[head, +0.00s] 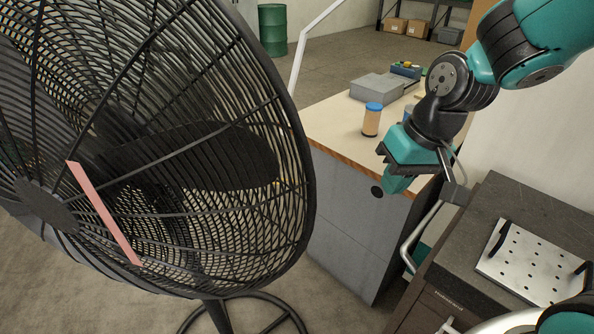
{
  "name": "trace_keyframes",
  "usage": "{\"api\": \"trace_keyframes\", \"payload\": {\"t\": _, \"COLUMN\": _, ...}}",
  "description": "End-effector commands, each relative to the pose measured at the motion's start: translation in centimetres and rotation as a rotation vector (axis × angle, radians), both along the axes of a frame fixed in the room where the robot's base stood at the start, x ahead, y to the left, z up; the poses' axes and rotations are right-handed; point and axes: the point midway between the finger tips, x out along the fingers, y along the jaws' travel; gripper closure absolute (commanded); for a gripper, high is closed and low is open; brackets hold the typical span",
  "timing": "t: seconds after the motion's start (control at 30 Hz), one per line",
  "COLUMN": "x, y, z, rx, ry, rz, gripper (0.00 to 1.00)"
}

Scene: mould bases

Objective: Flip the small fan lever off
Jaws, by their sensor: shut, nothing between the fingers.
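A large black fan (160,190) with a wire cage fills the left of the head view. A pink strip (105,212) lies slantwise across the front of its cage. I cannot make out a small lever on the fan or tell whether the strip is part of one. My gripper (391,167) is to the right of the fan, apart from it, in front of the wooden-topped bench. Its fingers appear shut with nothing between them. The fan's back is partly hidden by the cage.
The grey bench (345,215) carries a jar with a blue lid (371,122) and a grey box (376,88). A dark cabinet (530,200) with a perforated metal plate (530,262) stands at right. A green drum (272,30) is far back.

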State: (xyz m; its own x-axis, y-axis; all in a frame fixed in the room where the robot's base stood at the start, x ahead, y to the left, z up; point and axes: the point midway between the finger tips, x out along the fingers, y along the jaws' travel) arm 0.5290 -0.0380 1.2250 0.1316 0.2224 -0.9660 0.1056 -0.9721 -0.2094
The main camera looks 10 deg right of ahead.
Motion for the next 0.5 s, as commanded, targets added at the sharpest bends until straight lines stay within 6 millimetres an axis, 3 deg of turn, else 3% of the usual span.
{"api": "trace_keyframes", "payload": {"t": 0.03, "x": 1.6, "y": 1.1, "z": 1.4, "rx": 0.057, "ry": 0.038, "rz": 0.012, "gripper": 1.0}}
{"api": "trace_keyframes", "payload": {"t": 0.1, "x": 3.2, "y": 3.6, "z": 1.5, "rx": 0.157, "ry": 0.096, "rz": 0.072, "gripper": 1.0}}
{"api": "trace_keyframes", "payload": {"t": 0.3, "x": 5.1, "y": 8.9, "z": 3.1, "rx": 0.388, "ry": 0.265, "rz": 0.331, "gripper": 1.0}}
{"api": "trace_keyframes", "payload": {"t": 0.5, "x": 5.4, "y": 9.9, "z": 4.3, "rx": 0.5, "ry": 0.383, "rz": 0.613, "gripper": 1.0}}
